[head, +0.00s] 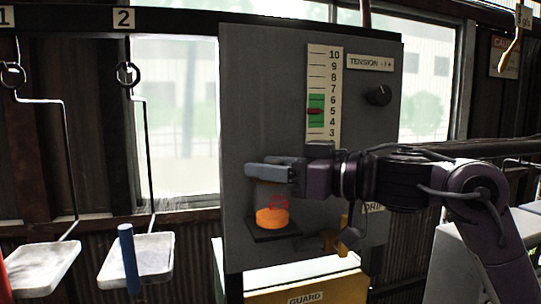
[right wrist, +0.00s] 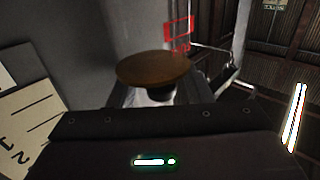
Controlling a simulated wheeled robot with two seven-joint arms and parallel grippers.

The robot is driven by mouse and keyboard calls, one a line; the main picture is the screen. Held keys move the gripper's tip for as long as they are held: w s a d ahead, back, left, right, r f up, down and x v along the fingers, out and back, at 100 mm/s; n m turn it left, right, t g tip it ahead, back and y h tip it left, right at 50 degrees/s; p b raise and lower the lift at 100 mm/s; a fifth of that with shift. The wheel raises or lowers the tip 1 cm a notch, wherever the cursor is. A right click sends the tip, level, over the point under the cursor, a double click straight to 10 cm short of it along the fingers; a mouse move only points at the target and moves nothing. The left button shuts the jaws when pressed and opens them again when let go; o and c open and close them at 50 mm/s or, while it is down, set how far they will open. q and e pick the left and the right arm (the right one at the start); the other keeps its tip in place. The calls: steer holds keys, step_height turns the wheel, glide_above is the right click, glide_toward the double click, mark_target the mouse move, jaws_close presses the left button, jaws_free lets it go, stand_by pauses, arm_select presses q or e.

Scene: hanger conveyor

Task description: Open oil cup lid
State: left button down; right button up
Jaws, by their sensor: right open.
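The oil cup (head: 272,217) is mounted low on the grey panel, with orange oil visible in its bottom and a red outline across it. Its top is hidden behind my right gripper (head: 266,172), which lies level at the cup's upper end, reaching in from the right. In the right wrist view a round brown disc (right wrist: 152,68), which looks like the cup lid, is at the open fingers (right wrist: 150,97). I cannot tell whether the fingers touch it. My left gripper is not in view.
The grey panel (head: 235,120) carries a tension scale (head: 323,70), a black knob (head: 378,95) and a brass lever (head: 345,235). A yellow guard (head: 320,285) is below. Two hanging trays (head: 150,255) (head: 45,265) are at left, with a blue rod (head: 128,255) in front.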

steer(key=shift+a, duration=0.15)
steer(key=shift+s+d, duration=0.15)
steer(key=shift+d, duration=0.25)
steer(key=shift+c, duration=0.8)
steer(key=c, duration=0.8)
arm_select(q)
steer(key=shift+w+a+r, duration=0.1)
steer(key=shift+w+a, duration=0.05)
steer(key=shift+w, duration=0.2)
